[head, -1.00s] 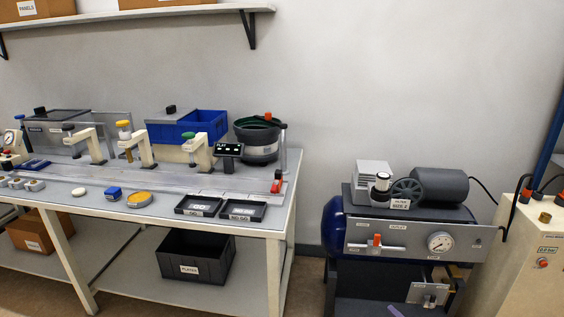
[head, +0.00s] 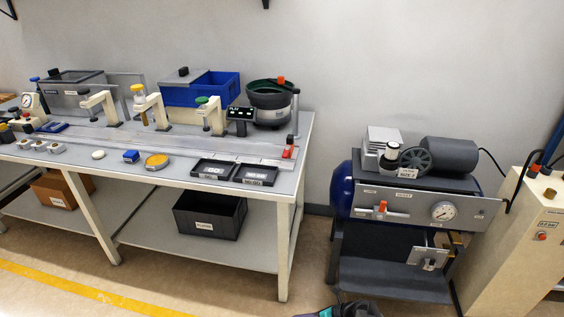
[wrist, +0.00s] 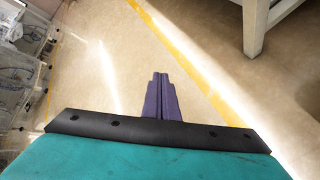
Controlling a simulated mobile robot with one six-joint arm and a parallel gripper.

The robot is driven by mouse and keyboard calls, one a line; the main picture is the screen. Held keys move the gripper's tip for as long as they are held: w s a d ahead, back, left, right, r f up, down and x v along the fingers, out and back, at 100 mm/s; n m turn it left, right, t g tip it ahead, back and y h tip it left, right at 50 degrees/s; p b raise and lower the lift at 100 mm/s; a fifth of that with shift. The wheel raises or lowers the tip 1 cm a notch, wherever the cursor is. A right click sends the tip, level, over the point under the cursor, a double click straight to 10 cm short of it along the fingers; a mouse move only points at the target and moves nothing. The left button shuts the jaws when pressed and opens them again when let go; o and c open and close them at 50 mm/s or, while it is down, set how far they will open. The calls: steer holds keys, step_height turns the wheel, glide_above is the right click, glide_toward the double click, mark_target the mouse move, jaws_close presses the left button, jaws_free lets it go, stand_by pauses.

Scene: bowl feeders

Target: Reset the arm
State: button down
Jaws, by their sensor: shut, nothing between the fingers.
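My gripper (wrist: 161,98) shows in the wrist view as two purple fingers pressed together, with nothing between them. It points over bare floor, apart from any object. Behind the fingers are a dark bar and the teal body of my wrist. In the head view only a small dark and teal part of my arm shows at the bottom edge, so most of the arm is hidden there.
A workbench (head: 275,201) with clamps, trays and a bowl feeder (head: 269,100) stands at the left. A compressor (head: 420,180) on a stand is at the right, beside a cream cabinet (head: 520,230). Floor (head: 150,270) is clear in front of the bench.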

steer(key=s+a+f+n+g+h+p, duration=0.15)
steer(key=s+n+g+h, duration=0.35)
steer(key=s+n, duration=0.95)
steer(key=s+d+n+g+h, duration=0.3)
steer(key=s+d+n, duration=0.6)
steer(key=n, duration=0.7)
steer(key=shift+s+d+r+h+p, duration=0.3)
steer(key=shift+d+r+h, duration=0.15)
steer(key=shift+d+h, duration=0.9)
